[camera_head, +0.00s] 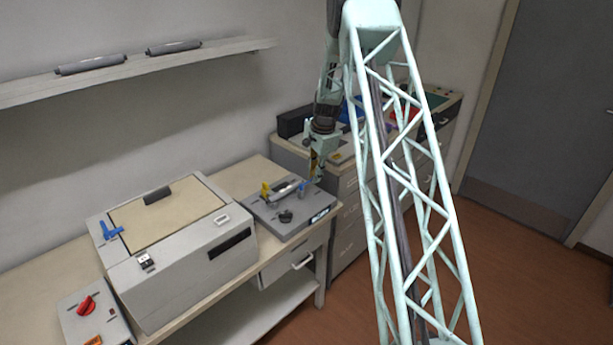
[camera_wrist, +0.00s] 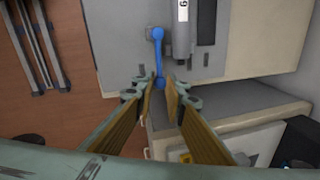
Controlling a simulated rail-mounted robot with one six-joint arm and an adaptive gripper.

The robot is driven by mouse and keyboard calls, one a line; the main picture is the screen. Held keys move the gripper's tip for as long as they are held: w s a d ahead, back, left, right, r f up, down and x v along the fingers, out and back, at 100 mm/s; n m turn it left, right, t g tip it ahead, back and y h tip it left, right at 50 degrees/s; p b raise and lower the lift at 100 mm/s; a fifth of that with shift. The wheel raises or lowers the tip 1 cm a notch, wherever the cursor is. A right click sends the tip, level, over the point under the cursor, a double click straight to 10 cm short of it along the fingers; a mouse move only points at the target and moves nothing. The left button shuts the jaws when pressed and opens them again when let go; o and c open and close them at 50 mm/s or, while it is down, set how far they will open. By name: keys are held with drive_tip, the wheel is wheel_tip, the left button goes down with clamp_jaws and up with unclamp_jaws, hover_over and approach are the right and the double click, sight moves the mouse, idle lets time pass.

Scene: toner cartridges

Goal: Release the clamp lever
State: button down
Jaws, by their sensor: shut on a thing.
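A blue lever (camera_wrist: 158,58) lies along the grey fixture in the wrist view, with a round knob at each end. My gripper (camera_wrist: 161,92) has its two fingers closed around the near knob. In the head view my gripper (camera_head: 316,174) hangs over the right end of the fixture (camera_head: 313,215), and a bit of the blue lever (camera_head: 302,188) shows below it. A grey cartridge (camera_wrist: 183,38) lies on the fixture beside the lever, apart from it. A yellow part (camera_head: 266,188) stands at the fixture's left end.
A large grey box machine (camera_head: 185,285) with another blue handle (camera_head: 109,230) stands left of the fixture. A control box with a red knob (camera_head: 86,305) is at the front left. A cabinet (camera_head: 349,220) stands behind right. Two rollers (camera_head: 91,64) rest on the wall shelf (camera_head: 210,55).

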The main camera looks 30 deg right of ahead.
drive_tip(key=c, duration=2.6)
unclamp_jaws()
wheel_tip(320, 180, up, 12)
drive_tip(key=s, duration=0.2)
drive_tip(key=shift+s+f, duration=0.15)
drive_tip(key=shift+s, duration=0.05)
